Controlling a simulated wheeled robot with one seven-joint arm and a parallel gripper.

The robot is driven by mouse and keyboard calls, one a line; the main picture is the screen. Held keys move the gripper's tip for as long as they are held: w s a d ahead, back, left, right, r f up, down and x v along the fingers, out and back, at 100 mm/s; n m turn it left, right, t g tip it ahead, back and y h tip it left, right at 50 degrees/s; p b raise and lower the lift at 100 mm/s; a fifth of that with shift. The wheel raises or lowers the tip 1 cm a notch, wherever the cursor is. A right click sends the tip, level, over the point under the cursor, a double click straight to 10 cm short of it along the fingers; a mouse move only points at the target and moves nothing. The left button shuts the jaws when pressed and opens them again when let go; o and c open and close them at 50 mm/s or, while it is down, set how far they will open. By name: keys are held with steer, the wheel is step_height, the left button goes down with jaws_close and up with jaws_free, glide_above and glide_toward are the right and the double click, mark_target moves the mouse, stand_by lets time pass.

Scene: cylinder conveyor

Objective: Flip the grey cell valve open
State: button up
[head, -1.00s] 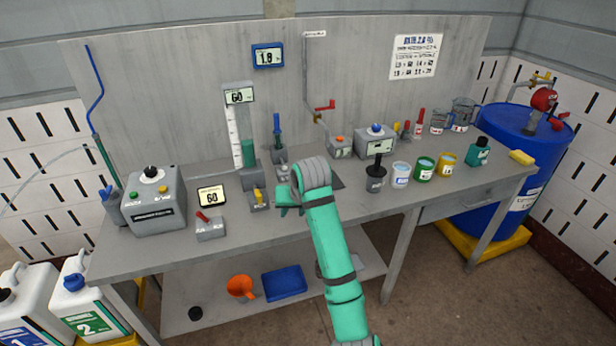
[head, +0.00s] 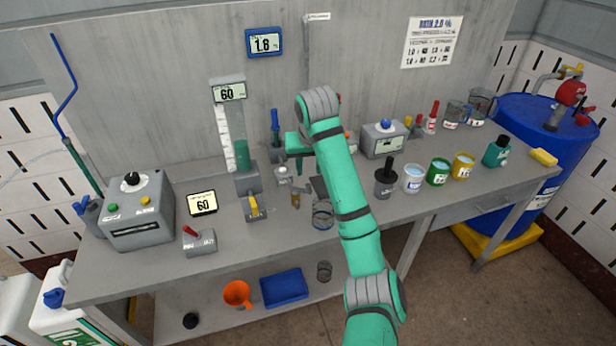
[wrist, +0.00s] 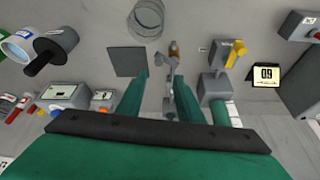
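A small grey fixture with a pale top (head: 282,172) stands on the bench in front of the graduated cylinder's right side; I take it for the grey cell, but its valve lever is not clear. An amber-tipped part (head: 295,199) projects from its front. My gripper (head: 298,164) is just right of and behind it, partly hidden by my arm. In the wrist view my two green fingers (wrist: 162,76) are apart with nothing held. The grey fixture (wrist: 170,100) shows between them, its amber part (wrist: 174,48) beyond the tips. I cannot tell whether a finger touches it.
A glass beaker (head: 322,214) stands close in front. A yellow-lever valve (head: 254,209) and red-lever box (head: 200,241) are to the left. The graduated cylinder (head: 242,150) rises behind. A black-handled pot (head: 386,178) and several paint-like cups stand right. The front bench edge is mostly clear.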

mark_target(308, 186)
steer(key=x, duration=0.8)
steer(key=shift+s+d+f, duration=0.1)
steer(key=shift+d+f, duration=0.15)
steer(key=shift+f, duration=0.2)
steer(key=shift+x, duration=0.85)
steer(key=shift+a, duration=0.1)
steer(key=shift+r, duration=0.1)
jaws_close()
